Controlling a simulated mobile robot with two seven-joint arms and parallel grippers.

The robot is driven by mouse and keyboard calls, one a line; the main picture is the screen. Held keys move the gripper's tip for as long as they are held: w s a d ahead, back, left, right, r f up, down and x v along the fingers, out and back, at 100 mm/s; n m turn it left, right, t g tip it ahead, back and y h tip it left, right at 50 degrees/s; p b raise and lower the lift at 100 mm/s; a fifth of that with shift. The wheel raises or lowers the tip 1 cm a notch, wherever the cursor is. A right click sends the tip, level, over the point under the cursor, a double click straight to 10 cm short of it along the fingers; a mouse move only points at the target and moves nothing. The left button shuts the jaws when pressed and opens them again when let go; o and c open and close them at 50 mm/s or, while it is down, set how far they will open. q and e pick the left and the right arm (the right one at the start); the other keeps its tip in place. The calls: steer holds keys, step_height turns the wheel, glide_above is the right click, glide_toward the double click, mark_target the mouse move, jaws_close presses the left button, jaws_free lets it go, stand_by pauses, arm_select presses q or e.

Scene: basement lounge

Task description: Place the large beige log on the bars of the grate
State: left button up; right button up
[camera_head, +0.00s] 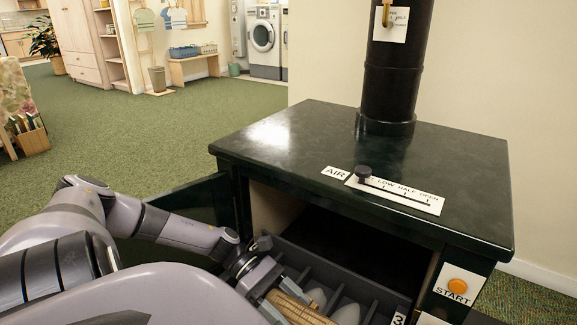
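The beige log (297,310) is ribbed and tan, at the bottom edge of the head view, where its near end is cut off. My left gripper (277,298) has its fingers along the log's two sides with no clear gap, and appears shut on it. A dark grey slotted frame (367,284) with dividers lies in front of the open black stove. Pale rounded pieces (346,313) sit in its slots, just right of the log. I cannot tell whether this frame is the grate. My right gripper is out of view.
The stove's dark green top (300,135) overhangs the opening, and its open door (190,205) stands behind my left arm. An air slider (395,190) is on top. A START button (457,286) is at the right. Open green carpet (100,130) lies behind.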

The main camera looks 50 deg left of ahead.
mark_target(289, 319)
arm_select(q)
step_height(289, 319, down, 4)
steer(key=shift+f+b, duration=0.2)
steer(key=shift+b, duration=0.8)
steer(key=shift+f, duration=0.3)
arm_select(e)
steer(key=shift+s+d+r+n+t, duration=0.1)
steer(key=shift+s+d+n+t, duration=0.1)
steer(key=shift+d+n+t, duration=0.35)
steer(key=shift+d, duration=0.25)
arm_select(q)
steer(key=shift+f, duration=0.2)
steer(key=o, duration=1.2)
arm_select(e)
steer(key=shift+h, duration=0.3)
arm_select(q)
steer(key=shift+r, duration=0.15)
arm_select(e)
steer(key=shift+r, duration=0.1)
